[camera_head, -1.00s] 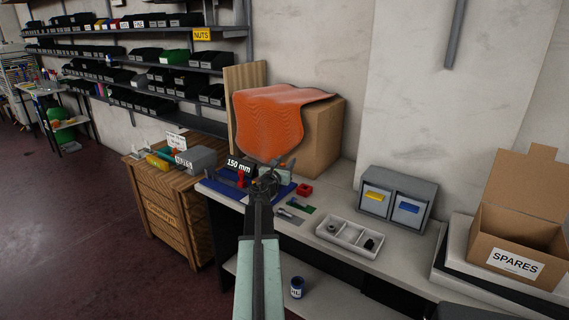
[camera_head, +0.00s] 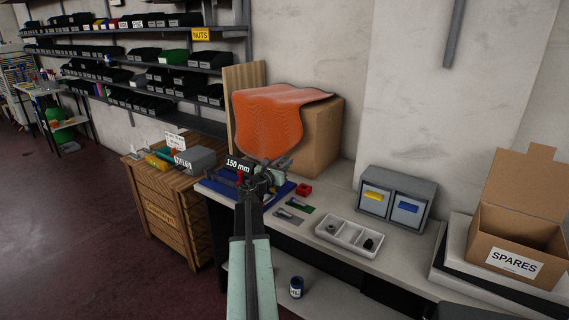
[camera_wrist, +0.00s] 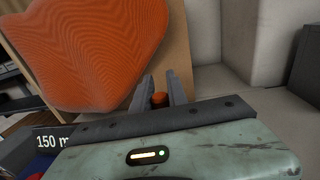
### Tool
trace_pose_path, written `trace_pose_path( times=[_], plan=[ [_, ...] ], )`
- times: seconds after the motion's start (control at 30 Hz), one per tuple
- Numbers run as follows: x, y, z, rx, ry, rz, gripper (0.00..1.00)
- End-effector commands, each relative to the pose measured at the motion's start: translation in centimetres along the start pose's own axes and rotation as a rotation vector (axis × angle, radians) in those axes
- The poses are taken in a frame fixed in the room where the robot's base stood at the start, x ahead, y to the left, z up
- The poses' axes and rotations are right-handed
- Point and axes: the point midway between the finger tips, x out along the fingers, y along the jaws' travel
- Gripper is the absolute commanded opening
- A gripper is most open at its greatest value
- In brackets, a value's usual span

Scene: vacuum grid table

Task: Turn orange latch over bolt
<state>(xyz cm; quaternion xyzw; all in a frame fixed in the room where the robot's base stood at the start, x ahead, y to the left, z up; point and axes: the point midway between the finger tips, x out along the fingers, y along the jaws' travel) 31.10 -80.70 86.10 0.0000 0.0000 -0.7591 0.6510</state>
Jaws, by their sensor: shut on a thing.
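In the wrist view, a small orange piece (camera_wrist: 159,99), which looks like the orange latch, sits between the two grey fingers of my gripper (camera_wrist: 161,92). My gripper is shut on it. In the head view my gripper (camera_head: 266,172) is over the blue mat (camera_head: 284,189) at the left end of the bench, beside the "150 mm" label. The arm and gripper cover the latch there. I cannot make out the bolt in either view.
A cardboard box (camera_head: 322,140) draped with an orange cloth (camera_head: 270,120) stands close behind my gripper. A red block (camera_head: 304,189), a white divided tray (camera_head: 349,234) and a grey drawer unit (camera_head: 397,200) lie to the right. A wooden crate (camera_head: 165,215) stands left.

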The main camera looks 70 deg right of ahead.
Motion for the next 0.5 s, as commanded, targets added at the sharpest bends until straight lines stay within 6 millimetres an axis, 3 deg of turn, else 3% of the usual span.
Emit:
trace_pose_path(
  times=[0.5],
  plan=[
    [-2.2,0.3,0.0,0.0,0.0,-0.47,0.0]
  ],
)
